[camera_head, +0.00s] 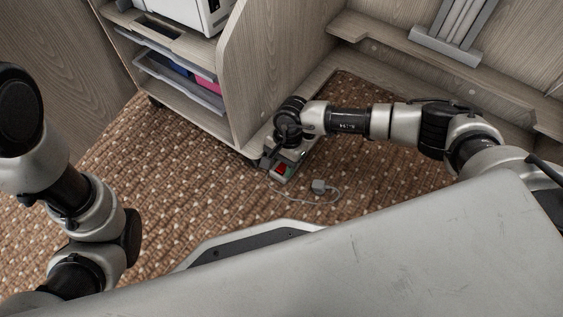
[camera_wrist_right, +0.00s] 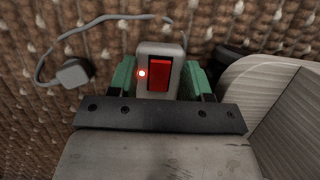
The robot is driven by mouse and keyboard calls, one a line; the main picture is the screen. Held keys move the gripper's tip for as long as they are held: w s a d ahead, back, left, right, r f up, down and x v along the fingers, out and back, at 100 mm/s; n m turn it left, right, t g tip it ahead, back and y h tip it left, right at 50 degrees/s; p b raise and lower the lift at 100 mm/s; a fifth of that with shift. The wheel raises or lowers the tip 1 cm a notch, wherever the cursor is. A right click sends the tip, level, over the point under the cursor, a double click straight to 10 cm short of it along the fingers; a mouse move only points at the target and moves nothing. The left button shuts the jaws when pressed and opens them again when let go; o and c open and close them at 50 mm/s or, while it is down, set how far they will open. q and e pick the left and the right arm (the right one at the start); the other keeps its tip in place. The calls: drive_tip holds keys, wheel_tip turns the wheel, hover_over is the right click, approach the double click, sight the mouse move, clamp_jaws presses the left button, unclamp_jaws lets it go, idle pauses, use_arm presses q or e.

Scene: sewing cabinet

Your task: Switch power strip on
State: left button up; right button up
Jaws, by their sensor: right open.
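The power strip (camera_head: 291,165) lies on the carpet beside the cabinet's side panel in the head view. Its red rocker switch (camera_wrist_right: 159,74) faces the right wrist camera, set in the strip's light grey end. A small red light (camera_wrist_right: 141,73) glows left of the switch. My right gripper (camera_wrist_right: 157,77) is open, with its green fingers on either side of that end of the strip; I cannot tell whether they touch it. The right arm and wrist hide the rest of the strip in the head view. My left arm shows at the left, but its gripper is out of view.
A grey cable with a plug (camera_head: 319,186) lies on the carpet beside the strip, also visible in the wrist view (camera_wrist_right: 74,72). The wooden cabinet (camera_head: 270,65) stands close to the right gripper. Open carpet (camera_head: 180,165) lies to the left.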

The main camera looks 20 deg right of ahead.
drive_tip(key=p+v, duration=0.7)
drive_tip(key=v, duration=0.3)
drive_tip(key=shift+r, duration=0.35)
